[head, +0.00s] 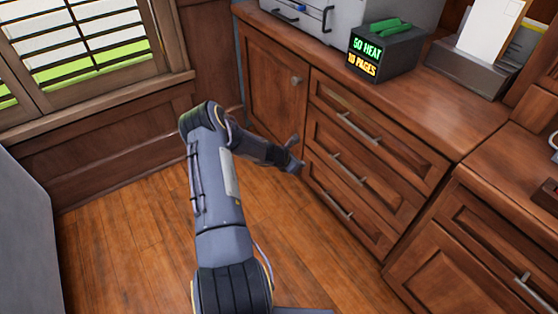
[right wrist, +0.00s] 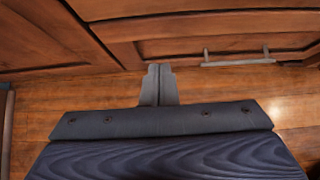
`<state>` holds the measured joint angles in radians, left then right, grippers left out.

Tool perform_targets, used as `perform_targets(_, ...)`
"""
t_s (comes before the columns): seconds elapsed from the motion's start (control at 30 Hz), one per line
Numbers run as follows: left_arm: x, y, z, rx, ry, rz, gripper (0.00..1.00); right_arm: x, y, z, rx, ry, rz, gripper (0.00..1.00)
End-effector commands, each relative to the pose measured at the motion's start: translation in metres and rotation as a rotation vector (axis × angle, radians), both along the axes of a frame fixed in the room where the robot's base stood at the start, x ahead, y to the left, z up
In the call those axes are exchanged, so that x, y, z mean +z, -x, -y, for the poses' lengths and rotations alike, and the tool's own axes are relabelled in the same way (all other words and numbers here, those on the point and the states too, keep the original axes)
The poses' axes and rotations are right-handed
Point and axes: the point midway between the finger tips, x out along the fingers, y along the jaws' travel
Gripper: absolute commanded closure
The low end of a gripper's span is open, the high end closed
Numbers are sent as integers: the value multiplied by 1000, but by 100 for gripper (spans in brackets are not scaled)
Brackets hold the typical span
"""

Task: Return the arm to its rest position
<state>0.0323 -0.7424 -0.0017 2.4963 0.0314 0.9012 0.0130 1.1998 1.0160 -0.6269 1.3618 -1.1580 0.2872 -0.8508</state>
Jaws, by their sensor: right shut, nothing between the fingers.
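My right gripper (head: 296,155) is in front of the wooden cabinet, level with its drawers in the head view. My right arm rises from the bottom of the picture and bends at the elbow toward the cabinet. In the right wrist view my right gripper's fingers (right wrist: 158,84) are together and empty, with the wood floor and cabinet front beyond them. My left gripper is not in view.
The cabinet has several drawers (head: 350,175) with metal handles. On its top stand a dark box (head: 385,55) with lit lettering and a grey machine (head: 345,18). A shuttered window (head: 85,45) is at the left. The wood floor (head: 130,240) is clear.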

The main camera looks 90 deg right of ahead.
Motion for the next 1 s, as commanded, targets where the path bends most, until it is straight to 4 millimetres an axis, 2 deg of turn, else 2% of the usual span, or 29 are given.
perform_targets(0.03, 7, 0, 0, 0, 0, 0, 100, 11, -8, -5, 3, -1, 1, 100)
perform_targets(0.2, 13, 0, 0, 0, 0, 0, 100, 27, -22, -17, 1, -1, 0, 100)
perform_targets(0.63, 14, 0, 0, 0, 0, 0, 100, 34, -31, -24, -3, 1, 5, 100)
perform_targets(0.7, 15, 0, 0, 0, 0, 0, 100, 39, -39, -25, -17, 15, 27, 100)
perform_targets(0.77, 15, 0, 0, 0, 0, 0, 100, 49, -55, -27, -44, 40, 72, 100)
perform_targets(0.83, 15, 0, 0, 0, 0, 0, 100, 66, -86, -34, -100, 82, 161, 100)
perform_targets(0.93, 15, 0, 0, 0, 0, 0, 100, 98, -144, -57, -210, 135, 341, 100)
perform_targets(1.0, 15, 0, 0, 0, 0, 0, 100, 122, -186, -82, -297, 151, 476, 100)
